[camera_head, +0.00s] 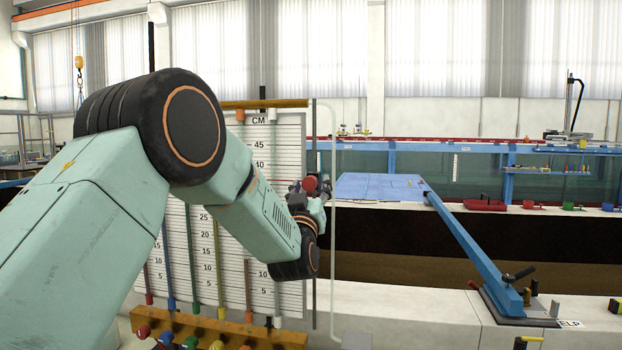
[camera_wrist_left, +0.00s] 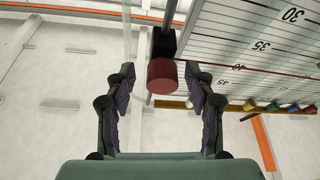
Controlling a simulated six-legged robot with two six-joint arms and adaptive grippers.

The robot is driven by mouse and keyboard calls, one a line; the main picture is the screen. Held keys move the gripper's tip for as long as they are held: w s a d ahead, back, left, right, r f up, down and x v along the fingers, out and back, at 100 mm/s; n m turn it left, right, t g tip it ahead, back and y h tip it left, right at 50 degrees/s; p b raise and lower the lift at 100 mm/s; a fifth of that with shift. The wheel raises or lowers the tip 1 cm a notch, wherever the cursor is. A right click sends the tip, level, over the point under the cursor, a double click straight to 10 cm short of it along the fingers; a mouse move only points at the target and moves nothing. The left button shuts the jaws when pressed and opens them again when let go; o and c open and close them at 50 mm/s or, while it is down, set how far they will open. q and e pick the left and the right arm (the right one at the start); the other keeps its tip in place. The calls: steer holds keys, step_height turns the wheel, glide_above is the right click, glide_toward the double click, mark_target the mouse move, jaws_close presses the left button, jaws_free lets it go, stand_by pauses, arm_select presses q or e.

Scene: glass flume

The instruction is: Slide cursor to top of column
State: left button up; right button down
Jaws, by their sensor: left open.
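The white scale board (camera_head: 290,150) carries black lines and centimetre numbers. It also shows in the left wrist view (camera_wrist_left: 235,50). The cursor has a red round knob (camera_head: 310,184) at the board's right edge, partly hidden by my gripper. In the left wrist view the red knob (camera_wrist_left: 161,77) sticks out from a black slider block (camera_wrist_left: 164,42) on a thin upright rod. My left gripper (camera_head: 312,193) is open around the knob. In the left wrist view its fingertips (camera_wrist_left: 160,90) stand on either side of the knob, with a gap showing. My right gripper is out of view.
My left arm hides much of the board. Coloured tubes (camera_head: 192,255) run up the board from an orange rail (camera_head: 240,332). A yellow bar (camera_head: 265,103) crosses its top. A blue slanted lever (camera_head: 470,245) and the flume's blue frame (camera_head: 480,146) stand to the right.

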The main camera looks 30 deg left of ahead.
arm_select(q)
steer(key=shift+x, duration=0.85)
steer(key=shift+s+a+r, duration=0.25)
steer(key=shift+s, duration=0.05)
steer(key=shift+w+d+f, duration=0.15)
steer(key=shift+w+f, duration=0.1)
steer(key=shift+w, duration=0.2)
steer(key=c, duration=0.4)
steer(key=shift+s, duration=0.1)
jaws_close()
steer(key=shift+r, duration=0.1)
